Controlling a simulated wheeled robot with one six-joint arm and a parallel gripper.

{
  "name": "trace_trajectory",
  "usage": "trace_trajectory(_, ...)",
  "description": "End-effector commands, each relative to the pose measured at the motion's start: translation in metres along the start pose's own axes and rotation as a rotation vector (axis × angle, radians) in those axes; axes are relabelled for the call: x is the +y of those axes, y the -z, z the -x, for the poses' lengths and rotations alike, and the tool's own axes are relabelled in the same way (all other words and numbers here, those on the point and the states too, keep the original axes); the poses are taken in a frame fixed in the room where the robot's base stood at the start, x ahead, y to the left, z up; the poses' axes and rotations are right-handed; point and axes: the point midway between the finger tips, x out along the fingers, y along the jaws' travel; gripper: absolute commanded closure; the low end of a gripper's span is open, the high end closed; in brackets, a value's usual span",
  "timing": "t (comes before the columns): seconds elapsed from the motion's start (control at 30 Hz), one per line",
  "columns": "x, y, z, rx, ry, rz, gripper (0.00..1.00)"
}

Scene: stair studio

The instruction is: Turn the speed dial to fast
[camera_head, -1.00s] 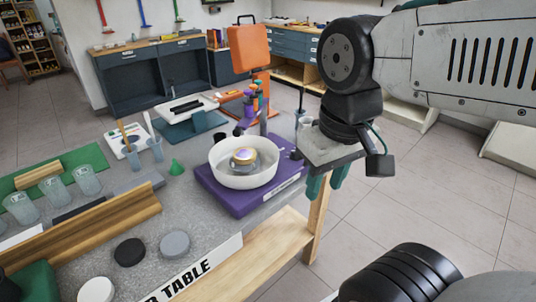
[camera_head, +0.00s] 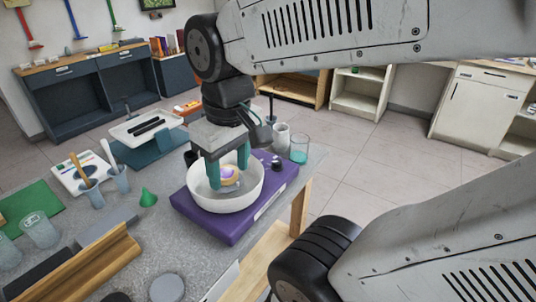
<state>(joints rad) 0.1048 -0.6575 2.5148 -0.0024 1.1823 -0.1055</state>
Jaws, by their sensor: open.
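A purple machine base (camera_head: 232,229) stands on the grey table with a white bowl (camera_head: 225,203) on top. A round gold and purple piece (camera_head: 229,173) sits in the bowl. A small black knob (camera_head: 277,163), which looks like the speed dial, is on the base to the right of the bowl. Its markings are too small to read. My gripper (camera_head: 228,176) is open and empty, with teal fingers pointing down over the bowl. Its fingertips overlap the bowl in the picture, left of the knob; their height is unclear. The knob is apart from the fingers.
Beakers (camera_head: 299,149) and a white cup (camera_head: 281,135) stand behind the base near the table's right edge. A green funnel (camera_head: 148,198), a white tray (camera_head: 148,130) and a wooden rail (camera_head: 105,262) lie to the left.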

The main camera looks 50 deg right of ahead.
Motion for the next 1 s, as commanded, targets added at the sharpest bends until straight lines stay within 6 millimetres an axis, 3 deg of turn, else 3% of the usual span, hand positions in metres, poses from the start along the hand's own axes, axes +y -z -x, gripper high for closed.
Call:
trace_trajectory(0.17, 0.060, 0.054, -0.020, -0.043, -0.007, 0.009, 0.48)
trace_trajectory(0.3, 0.124, 0.086, -0.048, -0.069, -0.003, 0.031, 0.48)
trace_trajectory(0.5, 0.217, 0.098, -0.095, -0.092, 0.008, 0.055, 0.48)
trace_trajectory(0.6, 0.249, 0.095, -0.113, -0.098, 0.014, 0.066, 0.48)
trace_trajectory(0.77, 0.275, 0.090, -0.129, -0.101, 0.018, 0.075, 0.48)
trace_trajectory(1.0, 0.278, 0.086, -0.159, -0.103, 0.020, 0.077, 0.48)
